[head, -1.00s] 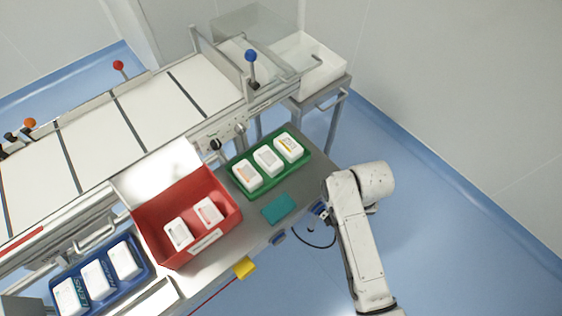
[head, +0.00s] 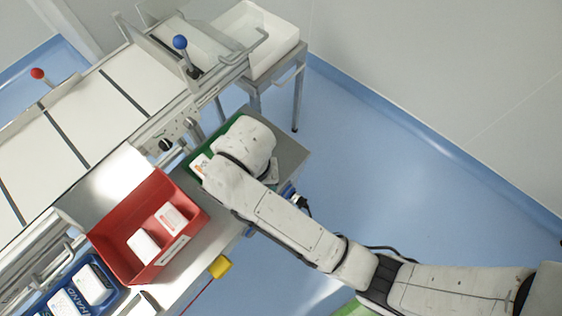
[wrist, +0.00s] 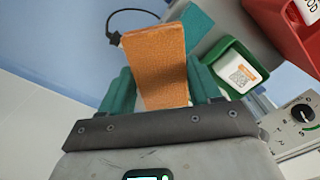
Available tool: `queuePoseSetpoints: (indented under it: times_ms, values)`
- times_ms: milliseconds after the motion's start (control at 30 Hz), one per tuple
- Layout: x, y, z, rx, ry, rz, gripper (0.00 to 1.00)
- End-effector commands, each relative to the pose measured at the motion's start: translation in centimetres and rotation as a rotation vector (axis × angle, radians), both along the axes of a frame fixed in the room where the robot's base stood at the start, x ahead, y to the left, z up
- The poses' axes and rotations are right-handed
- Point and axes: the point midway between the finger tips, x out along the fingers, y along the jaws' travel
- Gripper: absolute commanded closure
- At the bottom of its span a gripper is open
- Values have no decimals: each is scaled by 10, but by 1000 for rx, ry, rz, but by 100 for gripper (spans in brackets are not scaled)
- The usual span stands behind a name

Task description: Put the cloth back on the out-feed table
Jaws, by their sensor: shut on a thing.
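In the wrist view my gripper (wrist: 160,72) has its teal fingers shut on an orange, textured, folded cloth-like piece (wrist: 157,62). The piece stands out beyond the fingertips. A flat teal piece (wrist: 199,22) lies on the grey table (wrist: 238,14), behind the orange piece in the picture; I cannot tell the gap between them. In the head view my arm reaches over the right end of the grey table (head: 291,154). There the arm hides my gripper, the orange piece and most of the teal piece.
A red bin (head: 110,243) with two white boxes and a blue tray (head: 112,274) are further left. A conveyor (head: 95,100) runs behind. A white bin (head: 270,50) stands at the back.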

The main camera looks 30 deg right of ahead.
Motion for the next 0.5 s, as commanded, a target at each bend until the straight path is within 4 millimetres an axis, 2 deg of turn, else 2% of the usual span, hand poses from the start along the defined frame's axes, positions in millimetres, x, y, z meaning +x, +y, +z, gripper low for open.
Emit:
queuePoseSetpoints:
  times_ms: [367,500]
  values:
    - [44,-64,-32,-1,3,-11,70]
    - [57,-84,-56,-1,4,-8,70]
